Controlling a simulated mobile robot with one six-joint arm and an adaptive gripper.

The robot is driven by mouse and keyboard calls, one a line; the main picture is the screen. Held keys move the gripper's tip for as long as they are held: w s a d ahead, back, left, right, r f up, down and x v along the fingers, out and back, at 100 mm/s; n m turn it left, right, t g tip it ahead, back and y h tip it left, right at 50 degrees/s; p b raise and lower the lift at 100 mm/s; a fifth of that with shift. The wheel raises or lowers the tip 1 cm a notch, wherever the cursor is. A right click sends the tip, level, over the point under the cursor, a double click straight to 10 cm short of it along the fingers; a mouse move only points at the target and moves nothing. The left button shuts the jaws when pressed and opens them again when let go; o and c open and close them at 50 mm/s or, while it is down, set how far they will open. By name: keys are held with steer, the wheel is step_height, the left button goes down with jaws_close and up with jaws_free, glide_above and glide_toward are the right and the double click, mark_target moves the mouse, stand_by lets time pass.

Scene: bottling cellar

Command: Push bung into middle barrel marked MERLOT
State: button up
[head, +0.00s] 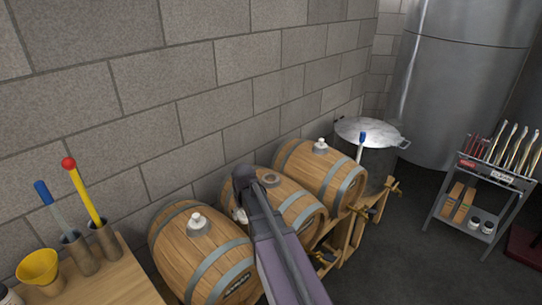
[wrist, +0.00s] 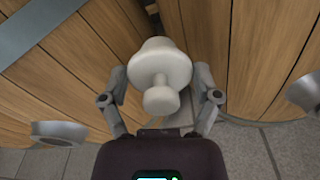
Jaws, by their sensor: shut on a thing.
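My gripper (head: 241,208) is shut on a white bung (wrist: 160,72). In the wrist view, the bung sits between the two fingers (wrist: 160,93), its narrow knob towards the camera. The head view shows only a small pale part of it, beside the gripper. The bung is over the gap between two barrels, not over a bung hole. The middle barrel (head: 300,207) lies on its side, partly hidden by my arm. Its bung hole (head: 271,180) shows a grey-brown ring with no white bung in it. No MERLOT lettering is readable.
The left barrel (head: 185,255) and right barrel (head: 305,170) each have a white bung on top. A block wall (head: 200,80) runs close behind. A table with a yellow funnel (head: 38,266) stands at left. A lidded pot (head: 370,135) and a tool cart (head: 485,190) stand at right.

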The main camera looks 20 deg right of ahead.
mark_target(271, 174)
steer(key=w+d+r+m+p, duration=0.3)
steer(key=w+d+r+p, duration=0.8)
steer(key=d+r+p, duration=0.2)
steer(key=d, duration=0.2)
steer(key=shift+d+r+p, duration=0.25)
steer(key=shift+d+p, duration=0.05)
steer(key=shift+f, duration=0.25)
step_height(271, 174, down, 6)
steer(key=b, duration=0.6)
steer(key=shift+b, duration=0.3)
steer(key=shift+f+b, duration=1.2)
steer(key=shift+f, duration=0.05)
stand_by(2.8)
steer(key=o, duration=0.9)
steer(key=shift+o, duration=0.2)
